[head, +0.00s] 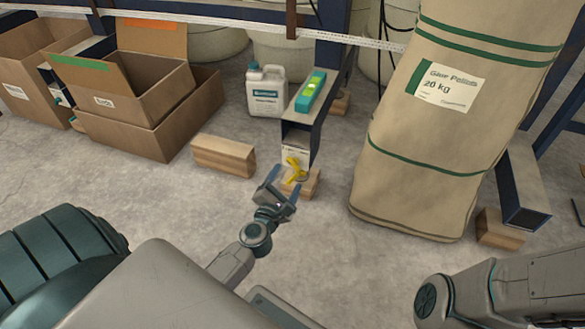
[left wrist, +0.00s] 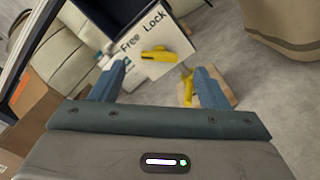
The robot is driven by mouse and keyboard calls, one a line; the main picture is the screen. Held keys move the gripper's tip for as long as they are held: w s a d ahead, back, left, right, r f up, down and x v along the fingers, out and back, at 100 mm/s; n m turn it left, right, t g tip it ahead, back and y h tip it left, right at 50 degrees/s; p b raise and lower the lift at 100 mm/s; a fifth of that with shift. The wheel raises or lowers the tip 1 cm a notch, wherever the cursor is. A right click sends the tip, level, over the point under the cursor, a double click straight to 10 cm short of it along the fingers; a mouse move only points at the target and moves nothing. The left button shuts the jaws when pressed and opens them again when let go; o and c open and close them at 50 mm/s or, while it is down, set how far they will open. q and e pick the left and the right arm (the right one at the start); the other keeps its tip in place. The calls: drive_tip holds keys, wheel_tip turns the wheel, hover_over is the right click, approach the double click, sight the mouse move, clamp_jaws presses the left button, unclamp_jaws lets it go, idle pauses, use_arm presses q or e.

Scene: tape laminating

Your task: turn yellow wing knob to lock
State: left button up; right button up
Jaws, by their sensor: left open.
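The yellow wing knob (head: 295,168) is low on the front of a dark blue post, near a pale label plate (head: 293,152). In the left wrist view, a yellow wing (left wrist: 158,54) sits on the plate (left wrist: 170,65) below the words Free and Lock. A second yellow piece (left wrist: 187,90) shows beside the right finger; how it joins the knob is unclear. My left gripper (head: 283,184) is open, just in front of the knob. In the left wrist view, its fingers (left wrist: 159,75) stand apart, with the wing beyond the gap. My right gripper is out of view.
A wooden block (head: 224,156) and a white jug (head: 267,91) are to the left. A large 20 kg sack (head: 430,130) stands right. Open cardboard boxes (head: 150,115) are at far left. Bare floor lies between post and sack.

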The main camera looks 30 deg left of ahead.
sight(294, 166)
use_arm(q)
drive_tip(key=shift+b+x, duration=0.35)
drive_tip(key=shift+x, duration=2.35)
drive_tip(key=c, duration=1)
